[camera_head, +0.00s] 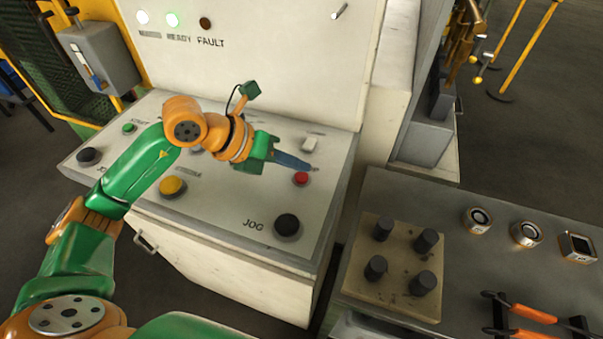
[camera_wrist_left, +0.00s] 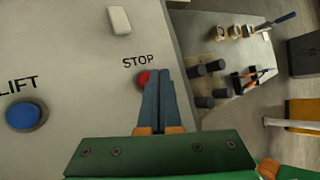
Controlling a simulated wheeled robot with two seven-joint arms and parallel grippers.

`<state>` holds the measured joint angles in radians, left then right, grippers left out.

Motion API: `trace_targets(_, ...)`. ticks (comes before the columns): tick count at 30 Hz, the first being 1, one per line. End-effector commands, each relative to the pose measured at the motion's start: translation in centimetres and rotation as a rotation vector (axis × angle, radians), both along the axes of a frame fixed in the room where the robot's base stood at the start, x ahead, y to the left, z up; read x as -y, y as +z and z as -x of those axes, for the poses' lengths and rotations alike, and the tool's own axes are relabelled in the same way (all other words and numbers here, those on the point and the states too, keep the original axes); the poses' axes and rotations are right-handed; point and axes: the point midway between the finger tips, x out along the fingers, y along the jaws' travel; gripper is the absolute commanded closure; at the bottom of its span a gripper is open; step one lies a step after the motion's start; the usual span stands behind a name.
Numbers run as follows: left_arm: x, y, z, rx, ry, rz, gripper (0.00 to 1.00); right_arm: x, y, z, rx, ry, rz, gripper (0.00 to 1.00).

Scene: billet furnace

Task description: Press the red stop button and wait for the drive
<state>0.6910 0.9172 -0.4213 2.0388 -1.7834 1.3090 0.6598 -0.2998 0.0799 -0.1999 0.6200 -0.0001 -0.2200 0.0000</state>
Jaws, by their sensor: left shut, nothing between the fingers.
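The red stop button (camera_head: 301,178) sits on the sloped top of the white control console (camera_head: 215,235), near its right edge. In the left wrist view the red button (camera_wrist_left: 143,78) shows beside the word STOP, partly covered by my fingers. My left gripper (camera_head: 312,169) is shut and empty, its blue-grey fingertips just above and beside the button in the head view. I cannot tell whether the tips touch it. The lamp panel above shows two lit lamps (camera_head: 172,19) and a dark FAULT lamp (camera_head: 205,23). My right gripper is not in view.
The console also carries a black JOG button (camera_head: 287,225), a yellow button (camera_head: 173,187), a green button (camera_head: 129,128) and a white switch (camera_head: 310,144). A grey bench (camera_head: 460,270) at right holds a block with black pegs (camera_head: 382,229), metal parts and orange-handled tools.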

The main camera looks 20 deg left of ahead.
Motion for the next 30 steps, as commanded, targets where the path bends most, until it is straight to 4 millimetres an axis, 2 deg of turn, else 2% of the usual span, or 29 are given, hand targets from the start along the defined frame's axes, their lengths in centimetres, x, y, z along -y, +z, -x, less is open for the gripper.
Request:
trace_targets(13, 0.0, 0.0, 0.0, 0.000, 0.000, 0.000, 1.00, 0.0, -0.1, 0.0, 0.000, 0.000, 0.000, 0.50)
trace_targets(21, 0.0, -1.0, 0.0, 0.000, 0.000, 0.000, 1.00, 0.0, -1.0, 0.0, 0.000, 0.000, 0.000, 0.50)
trace_targets(30, 0.0, -0.9, 0.0, 0.000, 0.000, 0.000, 1.00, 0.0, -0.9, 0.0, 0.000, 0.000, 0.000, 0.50)
